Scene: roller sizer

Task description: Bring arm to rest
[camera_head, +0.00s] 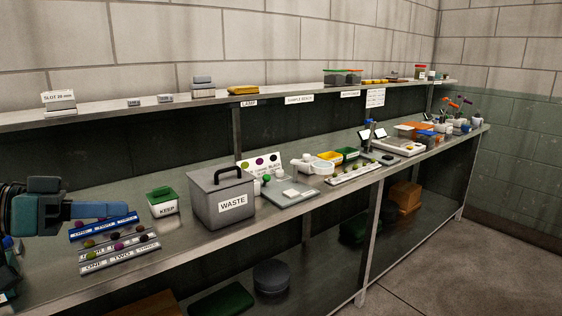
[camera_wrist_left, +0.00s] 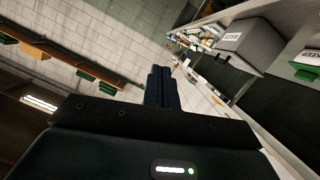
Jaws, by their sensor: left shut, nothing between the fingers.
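My left gripper (camera_head: 124,210) comes in from the left in the head view, over the left end of the bench (camera_head: 262,216). Its blue fingers point right and look closed and empty. They are close to the blue sorting rail (camera_head: 105,229) in the picture; I cannot tell whether they touch. In the left wrist view the closed fingers (camera_wrist_left: 161,72) have nothing between them. My right gripper is not in view.
More numbered rails (camera_head: 120,252) with small balls lie in front. A shelf (camera_head: 212,97) runs along the wall above.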

